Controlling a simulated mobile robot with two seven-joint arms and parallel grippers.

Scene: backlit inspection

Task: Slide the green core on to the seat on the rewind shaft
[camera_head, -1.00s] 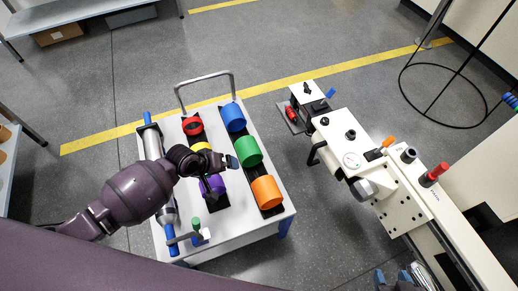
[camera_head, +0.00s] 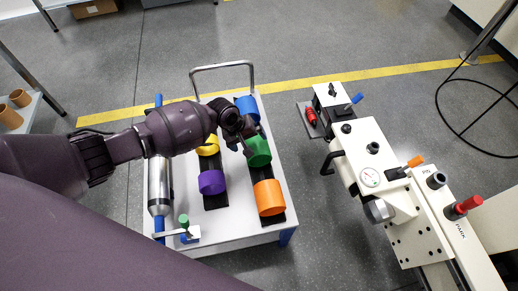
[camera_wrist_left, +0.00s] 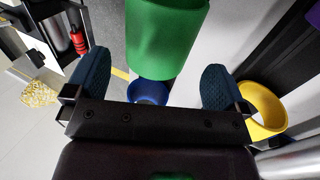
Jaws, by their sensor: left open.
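The green core (camera_head: 258,152) lies in the right-hand row on the cart, between the blue core (camera_head: 246,106) and the orange core (camera_head: 269,197). My left gripper (camera_head: 247,141) is over the cart beside the green core, partly covering it. In the left wrist view its two fingers are wide apart and empty, and the green core (camera_wrist_left: 165,40) shows beyond and between them. I cannot tell whether they touch it. A white machine (camera_head: 365,160) stands at the right. I cannot tell which of its parts is the rewind shaft's seat. My right gripper is out of view.
The white cart (camera_head: 235,225) also holds a purple core (camera_head: 211,181), a yellow core (camera_head: 209,146) and a steel roller (camera_head: 159,182) with blue ends. A metal handle (camera_head: 222,66) rises at its far end. Open floor (camera_head: 325,215) separates cart and machine.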

